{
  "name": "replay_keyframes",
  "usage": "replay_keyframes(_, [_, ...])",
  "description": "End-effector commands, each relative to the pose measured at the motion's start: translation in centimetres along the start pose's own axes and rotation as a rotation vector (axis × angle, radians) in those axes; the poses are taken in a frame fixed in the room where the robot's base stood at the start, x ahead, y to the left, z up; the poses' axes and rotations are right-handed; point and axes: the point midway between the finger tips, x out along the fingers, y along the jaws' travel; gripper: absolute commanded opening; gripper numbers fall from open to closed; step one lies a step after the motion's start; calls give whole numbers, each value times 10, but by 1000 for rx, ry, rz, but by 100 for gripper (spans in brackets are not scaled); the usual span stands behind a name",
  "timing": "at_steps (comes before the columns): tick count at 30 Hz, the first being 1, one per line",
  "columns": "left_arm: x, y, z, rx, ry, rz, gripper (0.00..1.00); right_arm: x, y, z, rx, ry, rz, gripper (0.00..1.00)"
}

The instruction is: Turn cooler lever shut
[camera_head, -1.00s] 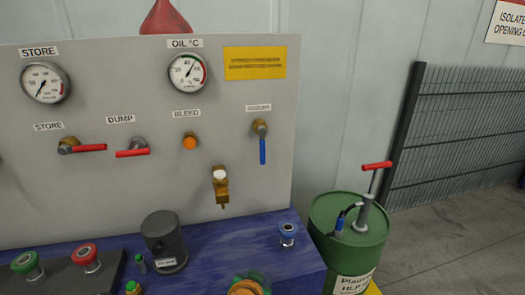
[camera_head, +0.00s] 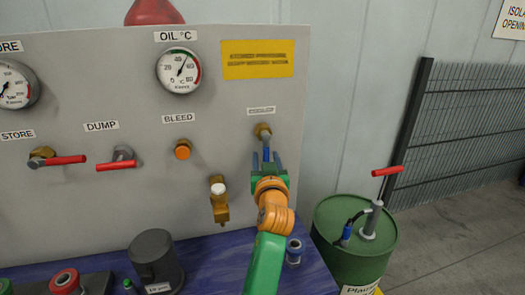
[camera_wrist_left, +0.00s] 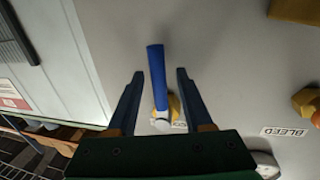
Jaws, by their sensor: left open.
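The blue cooler lever (camera_head: 266,151) hangs straight down from its brass valve (camera_head: 262,131) on the grey panel, under a small label. My left gripper (camera_head: 267,159) is in front of it, fingers pointing up at the panel, and hides the lever's lower part in the head view. In the left wrist view the lever (camera_wrist_left: 156,65) stands between the two open fingers of my left gripper (camera_wrist_left: 160,74), with a visible gap on each side. Its brass valve (camera_wrist_left: 174,106) shows behind it. My right gripper is not in view.
Left of the lever are the orange bleed knob (camera_head: 182,150), a brass tap (camera_head: 219,200) and the red dump lever (camera_head: 117,164). A green drum (camera_head: 335,222) with a red-handled pump stands at the right. A black cylinder (camera_head: 155,258) stands on the blue bench.

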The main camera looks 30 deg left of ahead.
Motion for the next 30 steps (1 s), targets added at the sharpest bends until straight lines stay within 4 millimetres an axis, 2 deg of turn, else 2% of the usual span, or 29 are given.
replay_keyframes(3, [-1,1,0,1,1,-2,51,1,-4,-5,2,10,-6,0])
replay_keyframes(7, [-1,1,0,1,0,-2,51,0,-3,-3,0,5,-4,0])
replay_keyframes(8, [-1,1,0,1,0,-2,48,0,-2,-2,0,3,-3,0])
replay_keyframes(13, [-1,1,0,1,0,-1,2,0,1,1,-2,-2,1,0])
replay_keyframes(14, [-1,1,0,1,0,-1,0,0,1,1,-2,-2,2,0])
replay_keyframes(30, [-1,0,1,1,-3,-2,0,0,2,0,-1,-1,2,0])
